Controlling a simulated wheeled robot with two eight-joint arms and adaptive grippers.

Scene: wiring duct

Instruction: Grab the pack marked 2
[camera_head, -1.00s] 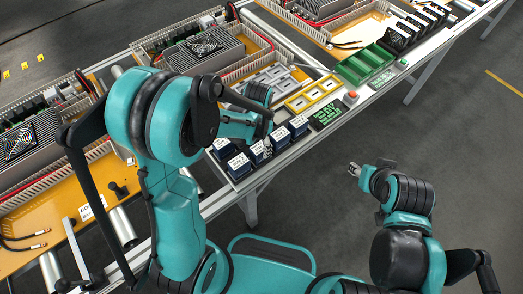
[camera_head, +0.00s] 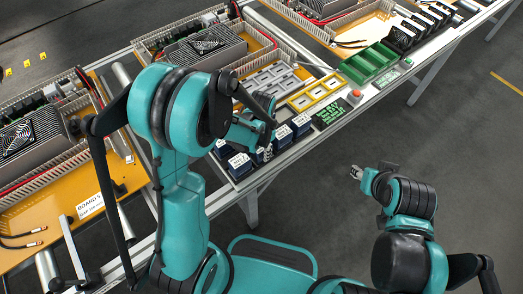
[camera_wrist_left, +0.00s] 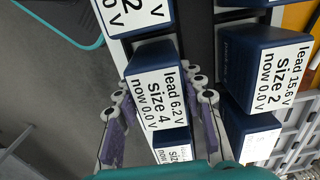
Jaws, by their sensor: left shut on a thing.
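In the left wrist view, a dark blue pack with a white label reading "lead 6.2 V, size 4, now 0.0 V" (camera_wrist_left: 158,88) sits between the fingers of my left gripper (camera_wrist_left: 160,96). The fingers are shut on its sides. A pack labelled "size 2, now 0.0 V" (camera_wrist_left: 268,75) stands to the right, outside the fingers. Another pack at the top (camera_wrist_left: 130,14) is cut off by the frame; its label ends in a 2. In the head view, my left gripper (camera_head: 257,143) is down among the blue packs (camera_head: 240,165), partly hidden by its arm. My right gripper (camera_head: 356,171) is off the table; its finger opening is unclear.
Wiring-duct boards with power supplies (camera_head: 203,48) stand behind. Floor in front is clear.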

